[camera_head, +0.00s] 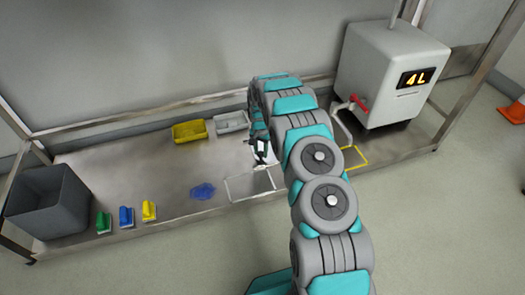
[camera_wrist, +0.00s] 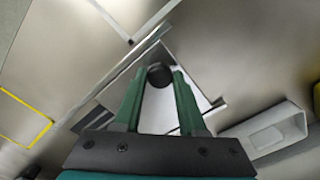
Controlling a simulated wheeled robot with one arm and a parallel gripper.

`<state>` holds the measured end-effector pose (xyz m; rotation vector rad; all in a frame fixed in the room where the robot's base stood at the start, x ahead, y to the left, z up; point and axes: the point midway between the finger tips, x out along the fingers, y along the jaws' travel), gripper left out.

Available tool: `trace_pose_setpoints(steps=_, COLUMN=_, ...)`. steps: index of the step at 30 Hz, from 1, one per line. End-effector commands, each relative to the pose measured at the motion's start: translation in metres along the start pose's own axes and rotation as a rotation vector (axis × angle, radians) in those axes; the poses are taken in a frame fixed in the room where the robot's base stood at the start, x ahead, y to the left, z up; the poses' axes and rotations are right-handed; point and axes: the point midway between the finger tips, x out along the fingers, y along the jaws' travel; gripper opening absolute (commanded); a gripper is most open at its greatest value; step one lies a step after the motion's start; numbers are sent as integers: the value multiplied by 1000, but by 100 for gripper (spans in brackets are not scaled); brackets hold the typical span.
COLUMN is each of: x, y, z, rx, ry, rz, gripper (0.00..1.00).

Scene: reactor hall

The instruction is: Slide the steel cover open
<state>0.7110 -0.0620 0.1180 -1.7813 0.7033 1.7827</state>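My gripper (camera_head: 262,148) is low over the steel bench, near its middle, partly hidden by my arm in the head view. In the wrist view its two green fingers (camera_wrist: 160,72) stand apart, one on each side of a round black knob (camera_wrist: 160,76). The knob fills most of the gap between the fingertips; I cannot tell whether both fingers touch it. A bright steel cover (camera_wrist: 195,88) shows under and around the knob, with dark edges beside it. My gripper body hides part of the cover. In the head view the cover is mostly hidden.
A white-outlined rectangle (camera_head: 250,186) lies in front of my gripper. A yellow outline (camera_head: 354,148) is right of my arm, near the grey "4 L" tank (camera_head: 380,75).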

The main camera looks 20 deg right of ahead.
Motion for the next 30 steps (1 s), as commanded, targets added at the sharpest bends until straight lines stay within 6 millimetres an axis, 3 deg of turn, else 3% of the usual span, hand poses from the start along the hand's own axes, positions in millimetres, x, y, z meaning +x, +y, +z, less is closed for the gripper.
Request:
trace_pose_setpoints(steps=1, x=0, y=0, z=0, rx=0, ry=0, rz=0, gripper=47)
trace_pose_setpoints(steps=7, x=0, y=0, z=0, rx=0, ry=0, rz=0, gripper=69)
trace_pose_setpoints(steps=20, x=-10, y=0, z=-1, rx=-1, ry=2, rz=-1, gripper=69)
trace_pose_setpoints(steps=30, x=-63, y=-1, z=-1, rx=-1, ry=3, rz=-2, gripper=69)
